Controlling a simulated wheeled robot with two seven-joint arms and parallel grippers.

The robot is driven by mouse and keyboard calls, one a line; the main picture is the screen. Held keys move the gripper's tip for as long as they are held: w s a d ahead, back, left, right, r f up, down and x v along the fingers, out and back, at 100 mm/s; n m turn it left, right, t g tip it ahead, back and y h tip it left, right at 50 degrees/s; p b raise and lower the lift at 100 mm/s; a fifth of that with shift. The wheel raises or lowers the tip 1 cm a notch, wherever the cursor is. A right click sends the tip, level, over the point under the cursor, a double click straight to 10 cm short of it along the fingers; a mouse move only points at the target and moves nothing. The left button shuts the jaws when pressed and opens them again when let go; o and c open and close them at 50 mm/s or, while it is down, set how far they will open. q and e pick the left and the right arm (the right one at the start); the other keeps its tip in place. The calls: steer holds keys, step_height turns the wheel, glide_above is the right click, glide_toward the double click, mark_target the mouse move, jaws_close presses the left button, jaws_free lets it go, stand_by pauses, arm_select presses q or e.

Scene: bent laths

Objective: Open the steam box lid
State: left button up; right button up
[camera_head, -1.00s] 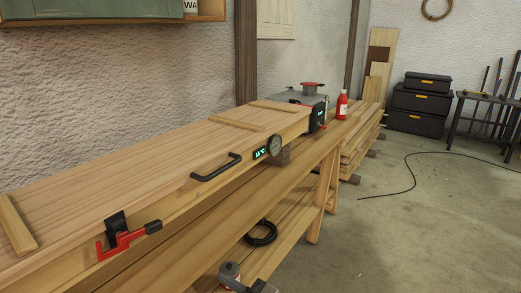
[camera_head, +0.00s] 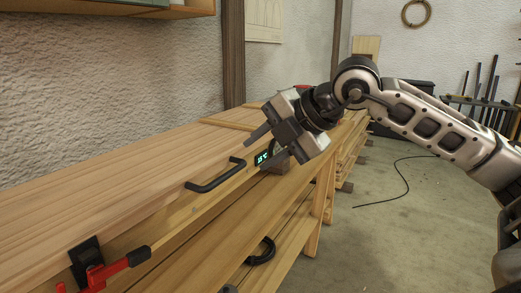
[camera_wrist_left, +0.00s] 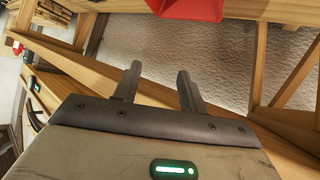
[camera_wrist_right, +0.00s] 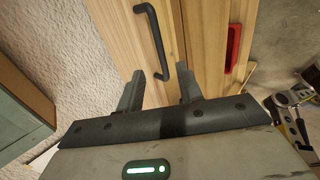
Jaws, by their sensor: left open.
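The steam box lid (camera_head: 120,177) is a long plank top lying flat and closed on the wooden box. Its black bar handle (camera_head: 215,178) is on the near edge and also shows in the right wrist view (camera_wrist_right: 152,35). A red latch lever with a black tip (camera_head: 120,265) sits at the box's front, lower left. My right gripper (camera_head: 266,147) is open and empty, above and right of the handle in the head view. In the right wrist view the handle lies just ahead of its open fingers. My left gripper (camera_wrist_left: 160,75) is open and empty in its wrist view, outside the head view.
A black coil (camera_head: 262,250) hangs below the bench. The wall (camera_head: 90,80) runs behind the box.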

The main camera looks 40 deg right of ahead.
mark_target(229, 174)
steer(key=b+x, duration=0.1)
steer(key=x, duration=0.8)
steer(key=shift+w+a+f, duration=0.1)
steer(key=shift+a+f, duration=0.1)
steer(key=shift+w+f, duration=0.2)
steer(key=shift+w, duration=0.05)
steer(key=shift+w+a+f, duration=0.15)
steer(key=shift+w+f, duration=0.05)
steer(key=shift+w, duration=0.05)
arm_select(q)
steer(key=shift+w, duration=0.2)
